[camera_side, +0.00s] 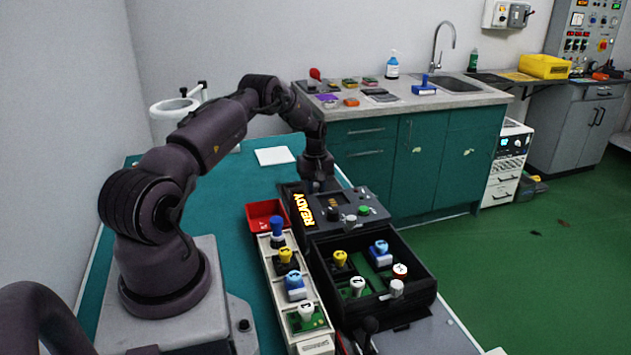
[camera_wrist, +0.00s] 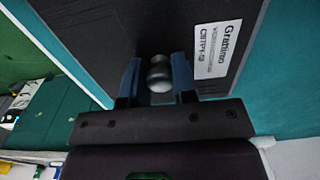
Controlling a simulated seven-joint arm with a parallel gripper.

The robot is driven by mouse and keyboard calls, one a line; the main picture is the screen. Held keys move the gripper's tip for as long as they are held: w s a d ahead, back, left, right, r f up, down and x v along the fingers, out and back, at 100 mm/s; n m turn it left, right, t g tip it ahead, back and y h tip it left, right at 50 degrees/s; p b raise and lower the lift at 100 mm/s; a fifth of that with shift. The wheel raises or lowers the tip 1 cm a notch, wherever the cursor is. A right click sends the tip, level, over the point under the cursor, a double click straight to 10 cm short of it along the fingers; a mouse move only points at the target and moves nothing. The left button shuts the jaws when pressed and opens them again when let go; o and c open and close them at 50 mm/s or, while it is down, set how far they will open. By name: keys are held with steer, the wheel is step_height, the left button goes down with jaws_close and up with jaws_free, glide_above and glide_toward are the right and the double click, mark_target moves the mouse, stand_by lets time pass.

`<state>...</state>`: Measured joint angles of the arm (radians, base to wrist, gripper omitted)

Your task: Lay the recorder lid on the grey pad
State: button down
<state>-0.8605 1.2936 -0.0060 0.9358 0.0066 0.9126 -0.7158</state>
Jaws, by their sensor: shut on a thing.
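My gripper (camera_wrist: 159,82) is shut on a dark round knob (camera_wrist: 159,73) in the wrist view. The knob stands on a flat black panel with a white printed label (camera_wrist: 217,51), which looks like the recorder lid (camera_wrist: 100,30).
A black open box (camera_side: 424,282) with several knobbed modules stands in front of the unit. Left of it are a pale rack (camera_side: 270,268) of similar modules and a red bin (camera_side: 266,212). The teal table (camera_side: 225,185) is largely clear behind.

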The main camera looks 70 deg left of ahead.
steer(key=shift+f, duration=0.2)
stand_by(0.6)
steer(key=c, duration=0.8)
jaws_free()
steer(key=shift+c, duration=0.2)
steer(key=shift+r, duration=3.5)
